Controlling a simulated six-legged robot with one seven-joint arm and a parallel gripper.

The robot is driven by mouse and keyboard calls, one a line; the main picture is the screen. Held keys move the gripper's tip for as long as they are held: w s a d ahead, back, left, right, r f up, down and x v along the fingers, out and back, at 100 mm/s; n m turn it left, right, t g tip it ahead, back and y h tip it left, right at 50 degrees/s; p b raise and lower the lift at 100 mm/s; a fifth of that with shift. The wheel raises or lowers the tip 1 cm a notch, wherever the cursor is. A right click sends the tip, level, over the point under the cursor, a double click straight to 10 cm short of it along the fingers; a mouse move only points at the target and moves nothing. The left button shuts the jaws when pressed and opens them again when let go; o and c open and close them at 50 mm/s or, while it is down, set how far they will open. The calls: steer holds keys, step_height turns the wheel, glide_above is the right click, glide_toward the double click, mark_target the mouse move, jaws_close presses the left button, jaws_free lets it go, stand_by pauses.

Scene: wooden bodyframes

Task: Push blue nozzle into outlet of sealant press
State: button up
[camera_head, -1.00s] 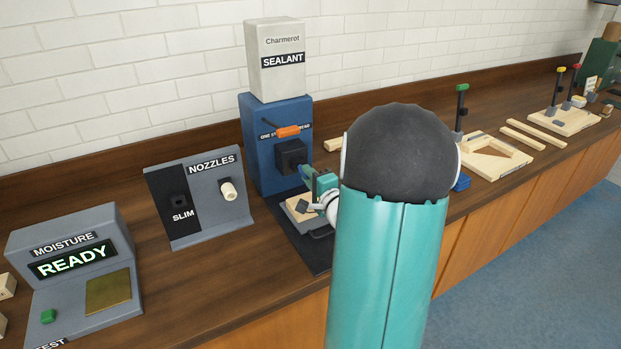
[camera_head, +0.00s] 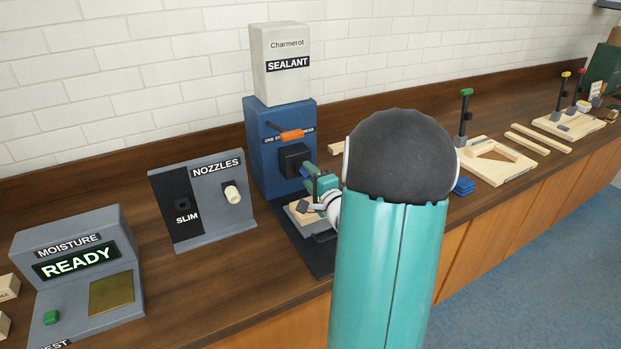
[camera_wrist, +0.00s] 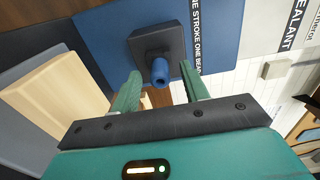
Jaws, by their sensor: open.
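The blue nozzle (camera_wrist: 160,72) sticks out from the dark outlet block (camera_wrist: 157,43) of the blue sealant press (camera_head: 277,165). Its back end seems seated in the outlet, but the depth of the fit is hidden. In the wrist view my gripper (camera_wrist: 160,75) is open, with one green finger on each side of the nozzle and a gap visible on both sides. In the head view my gripper (camera_head: 309,171) is just in front of the outlet block, partly hidden by my arm.
A wooden piece (camera_head: 300,213) lies on the press's base below my gripper. The nozzle stand (camera_head: 205,200) with one cream nozzle (camera_head: 232,193) is left of the press. The moisture tester (camera_head: 80,270) is farther left. Wooden frames (camera_head: 498,160) lie to the right.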

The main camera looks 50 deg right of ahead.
steer(key=v, duration=1.4)
steer(key=shift+w+d, duration=0.1)
stand_by(0.4)
steer(key=w+a+r+n+g, duration=0.3)
steer(key=a+n, duration=0.2)
steer(key=a, duration=0.1)
steer(key=w+a+r+n+g, duration=0.25)
steer(key=w+a+n, duration=0.2)
steer(key=a, duration=0.25)
steer(key=s+a+n+g+y, duration=0.2)
steer(key=s+a+n, duration=0.2)
steer(key=a, duration=0.3)
steer(key=s+a+n+g+y, duration=0.1)
steer(key=s+a+n+g, duration=0.1)
steer(key=s+a+n, duration=0.2)
steer(key=s+a+r+n+g+y, duration=0.1)
steer(key=s+a+n, duration=0.3)
steer(key=a, duration=0.6)
steer(key=shift+g+y, duration=0.55)
steer(key=shift+y, duration=0.25)
